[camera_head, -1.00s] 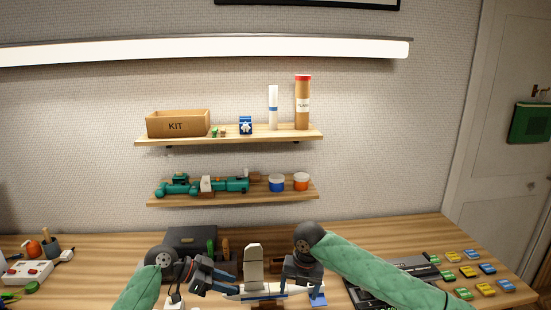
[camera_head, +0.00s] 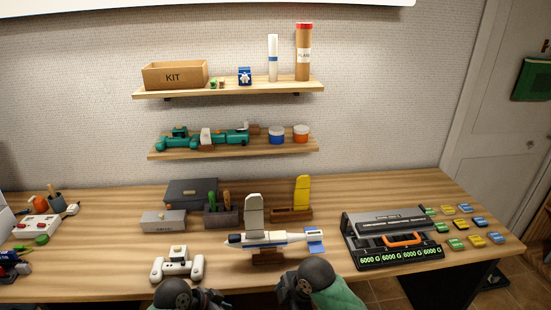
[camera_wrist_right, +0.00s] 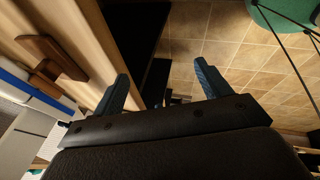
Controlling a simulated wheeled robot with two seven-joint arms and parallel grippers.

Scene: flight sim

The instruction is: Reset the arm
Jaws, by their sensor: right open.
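My right arm (camera_head: 308,281) enters the bottom of the head view, below the model plane, and its fingers are hidden there. In the right wrist view my right gripper (camera_wrist_right: 163,85) is open, with nothing between its blue fingers. It hangs off the front edge of the table, over the floor. My left arm (camera_head: 174,293) shows at the bottom of the head view, below the white game controller. The left gripper (camera_head: 208,299) is cut off by the frame edge, so its jaws are unclear.
The model plane (camera_head: 270,240) stands on a wooden stand near the table's front edge. The white controller (camera_head: 178,265) lies to its left. A grey device (camera_head: 390,222) with an orange handle and several colored blocks sit to its right. Two wall shelves (camera_head: 232,142) hang behind.

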